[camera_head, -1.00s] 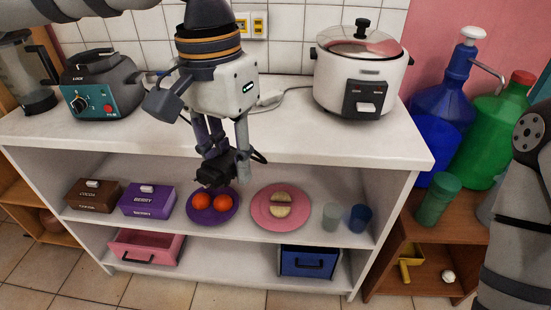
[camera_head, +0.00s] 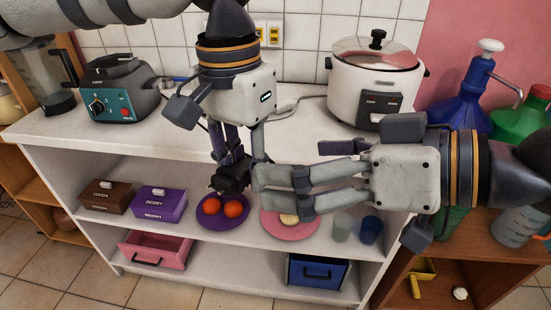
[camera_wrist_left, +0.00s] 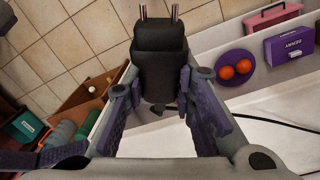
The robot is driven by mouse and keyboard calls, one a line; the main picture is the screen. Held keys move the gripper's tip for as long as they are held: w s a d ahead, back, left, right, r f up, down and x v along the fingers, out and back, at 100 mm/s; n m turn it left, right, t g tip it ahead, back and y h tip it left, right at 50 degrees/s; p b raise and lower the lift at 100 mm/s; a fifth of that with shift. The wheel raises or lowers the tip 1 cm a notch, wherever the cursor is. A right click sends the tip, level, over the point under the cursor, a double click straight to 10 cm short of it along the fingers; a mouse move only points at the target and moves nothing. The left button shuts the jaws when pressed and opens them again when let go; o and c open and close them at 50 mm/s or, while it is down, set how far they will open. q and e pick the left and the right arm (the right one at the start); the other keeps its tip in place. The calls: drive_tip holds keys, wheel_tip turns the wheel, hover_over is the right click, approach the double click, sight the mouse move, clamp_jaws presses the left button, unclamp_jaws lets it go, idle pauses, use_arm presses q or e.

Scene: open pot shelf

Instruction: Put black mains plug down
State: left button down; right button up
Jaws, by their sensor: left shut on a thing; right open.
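The black mains plug (camera_head: 232,178) is held in my left gripper (camera_head: 233,160), which points down in front of the worktop's front edge, above the purple plate. In the left wrist view the plug (camera_wrist_left: 160,62) sits between the fingers, its two metal prongs pointing away from the gripper. A dark cable (camera_wrist_left: 262,121) runs off to the right there. My right gripper (camera_head: 264,188) is open and comes in from the right, lying level. Its fingertips are just right of the plug in the head view; I cannot tell whether they touch it.
The white worktop (camera_head: 150,137) carries a teal toaster-like appliance (camera_head: 115,95) and a rice cooker (camera_head: 370,75). A wall socket (camera_head: 268,34) is behind. On the shelf below are a brown box (camera_head: 106,198), a purple box (camera_head: 160,204), a purple plate (camera_head: 222,222) and a pink plate (camera_head: 290,232).

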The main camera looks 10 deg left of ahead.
sight(240, 162)
drive_tip(key=x, duration=1)
drive_tip(key=shift+w, duration=0.1)
drive_tip(key=shift+w+d, duration=0.1)
drive_tip(key=c, duration=0.8)
drive_tip(key=o, duration=0.8)
